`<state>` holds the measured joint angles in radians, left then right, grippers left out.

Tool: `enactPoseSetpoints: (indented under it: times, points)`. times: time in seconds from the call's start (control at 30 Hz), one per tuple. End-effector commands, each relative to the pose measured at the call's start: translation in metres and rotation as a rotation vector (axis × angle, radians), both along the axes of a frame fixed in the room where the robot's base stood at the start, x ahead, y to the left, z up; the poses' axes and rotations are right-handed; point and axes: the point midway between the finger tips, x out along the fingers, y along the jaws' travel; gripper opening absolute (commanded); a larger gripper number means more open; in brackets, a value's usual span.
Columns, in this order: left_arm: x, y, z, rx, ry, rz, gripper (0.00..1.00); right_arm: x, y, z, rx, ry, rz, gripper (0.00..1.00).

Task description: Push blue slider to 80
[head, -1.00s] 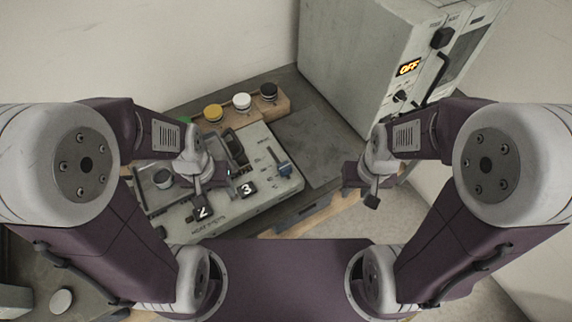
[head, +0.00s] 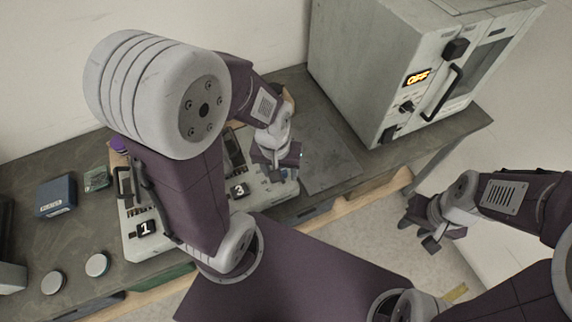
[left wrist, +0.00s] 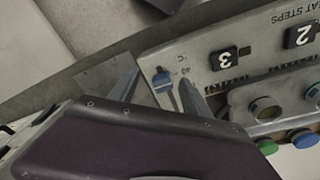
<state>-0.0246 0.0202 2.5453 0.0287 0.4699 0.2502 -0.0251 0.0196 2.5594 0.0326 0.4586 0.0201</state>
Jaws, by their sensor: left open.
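The blue slider (left wrist: 162,80) shows in the left wrist view on the grey panel (left wrist: 225,85), beside a printed scale where a 40 can be read. My left gripper (left wrist: 158,88) is open, with one finger on each side of the slider; contact cannot be told. In the head view my left gripper (head: 283,158) is over the right end of the panel (head: 280,190) and hides the slider. My right gripper (head: 422,225) is open and empty, out past the table's front edge, away from the panel.
Number plates 1 (head: 146,228) and 3 (head: 239,190) are on the panel. A grey oven-like box (head: 350,70) with an OFF display stands at the back right. A dark flat plate (head: 328,163) lies between box and panel. A blue box (head: 56,195) lies at left.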

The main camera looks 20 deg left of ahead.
Motion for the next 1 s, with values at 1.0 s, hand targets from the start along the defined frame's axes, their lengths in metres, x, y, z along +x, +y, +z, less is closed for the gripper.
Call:
enactPoseSetpoints:
  times: [1.0]
  points:
    - [0.038,0.021,-0.032,-0.014,0.116,0.614,0.56,0.000,0.000,0.055,0.000,0.000,0.000,0.35]
